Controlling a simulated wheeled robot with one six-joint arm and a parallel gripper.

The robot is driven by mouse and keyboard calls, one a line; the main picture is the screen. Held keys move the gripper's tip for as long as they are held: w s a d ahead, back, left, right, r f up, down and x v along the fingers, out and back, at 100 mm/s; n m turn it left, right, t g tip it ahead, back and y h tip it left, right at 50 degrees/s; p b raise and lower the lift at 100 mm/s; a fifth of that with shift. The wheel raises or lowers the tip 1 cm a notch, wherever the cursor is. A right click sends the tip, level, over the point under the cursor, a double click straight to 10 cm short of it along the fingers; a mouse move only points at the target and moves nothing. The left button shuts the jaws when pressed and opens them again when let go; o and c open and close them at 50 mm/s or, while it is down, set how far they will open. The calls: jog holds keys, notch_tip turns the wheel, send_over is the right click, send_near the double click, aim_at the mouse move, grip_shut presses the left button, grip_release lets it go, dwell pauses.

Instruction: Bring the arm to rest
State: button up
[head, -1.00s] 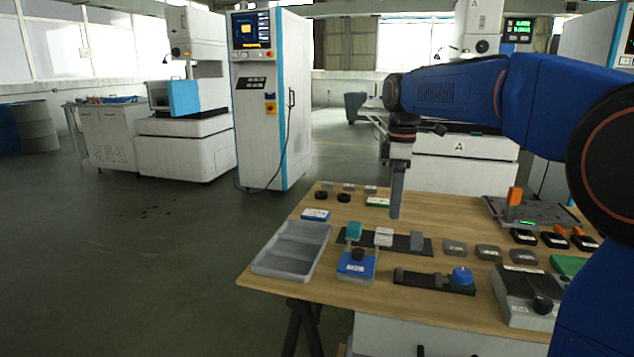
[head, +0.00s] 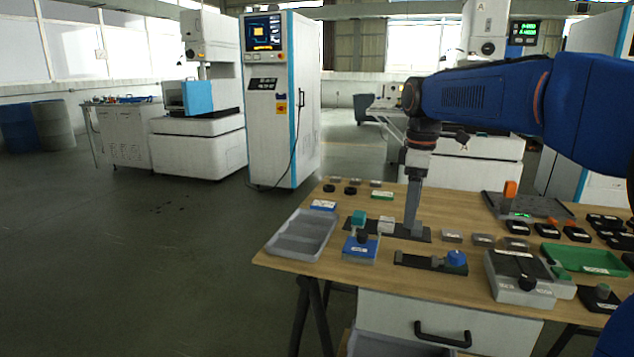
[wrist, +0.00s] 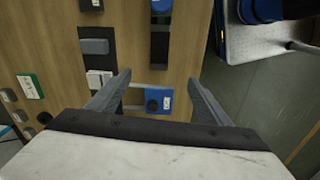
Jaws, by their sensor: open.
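My gripper (head: 412,218) hangs from the blue arm over the wooden workbench, pointing down, in the head view. In the wrist view its two grey fingers (wrist: 160,95) are spread apart with nothing held between them. The same blue fixture (head: 359,247) stands left of the gripper in the head view. The fingers hide part of the dark rail (head: 385,230) behind them. Whether the fingertips touch anything is not clear.
A grey divided tray (head: 301,236) sits at the bench's left edge. A blue-knobbed fixture (head: 455,260), a grey box (head: 517,279) and a green tray (head: 588,260) stand to the right. A tall white cabinet (head: 283,100) stands behind. The floor at left is open.

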jog(key=s+d+f+m+t, duration=0.1)
jog(key=s+f+m, duration=0.3)
jog(key=s, duration=0.6)
jog(key=s+d+f+m+t, duration=0.2)
jog(key=s+d+f+m, duration=0.1)
jog(key=s+f, duration=0.4)
jog(key=s+d+f+m+t, duration=0.1)
jog(key=s+f+m, duration=0.4)
jog(key=s, duration=0.8)
jog(key=shift+s+d+f+m, duration=0.3)
jog(key=shift+d+f+m, duration=0.05)
jog(key=shift+d+m, duration=0.25)
